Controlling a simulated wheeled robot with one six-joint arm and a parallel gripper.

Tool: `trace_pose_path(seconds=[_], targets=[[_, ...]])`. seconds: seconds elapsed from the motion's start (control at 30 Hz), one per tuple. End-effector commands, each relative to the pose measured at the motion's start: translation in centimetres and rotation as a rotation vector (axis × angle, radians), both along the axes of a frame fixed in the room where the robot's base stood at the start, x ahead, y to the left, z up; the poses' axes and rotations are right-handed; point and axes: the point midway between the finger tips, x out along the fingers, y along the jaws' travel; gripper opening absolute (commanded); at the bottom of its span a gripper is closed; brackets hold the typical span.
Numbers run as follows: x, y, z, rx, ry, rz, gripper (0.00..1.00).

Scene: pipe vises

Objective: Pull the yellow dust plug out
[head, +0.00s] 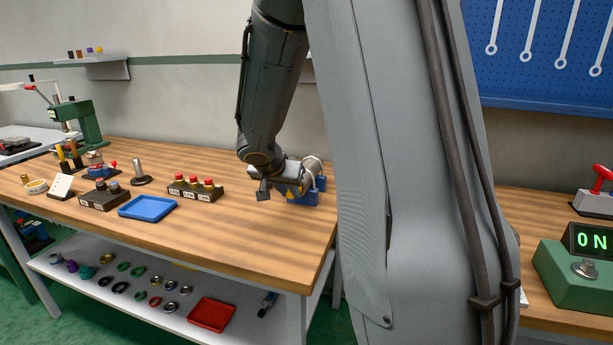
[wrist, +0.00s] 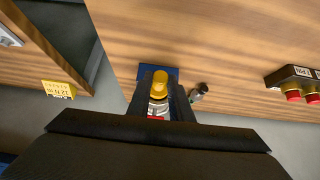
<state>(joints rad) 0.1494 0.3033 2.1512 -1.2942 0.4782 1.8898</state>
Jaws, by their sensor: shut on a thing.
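The yellow dust plug (wrist: 160,80) shows in the wrist view between the two dark fingers of my gripper (wrist: 161,92). The gripper is shut on it. A silvery pipe piece (wrist: 158,106) with a red band lies in line with the plug; I cannot tell how far the plug sits in it. A blue vise (wrist: 145,72) shows just beyond the fingers. In the head view my gripper (head: 278,186) is at the right end of the wooden bench, beside the blue vise (head: 305,197). My arm hides part of this spot, and the plug is not clear there.
A box with several red buttons (head: 195,188) stands left of my gripper, with a blue tray (head: 147,208) farther left. A small dark and grey object (wrist: 198,92) is right of the fingers in the wrist view. A yellow label (wrist: 58,90) shows at left.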

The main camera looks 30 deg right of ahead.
Motion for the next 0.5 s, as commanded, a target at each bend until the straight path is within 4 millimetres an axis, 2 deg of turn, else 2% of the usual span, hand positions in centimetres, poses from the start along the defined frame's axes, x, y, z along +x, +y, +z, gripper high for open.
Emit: trace_pose_path(seconds=[0.5], targets=[[-0.39,0.53,0.01,0.0,-0.001,0.001,0.0]])
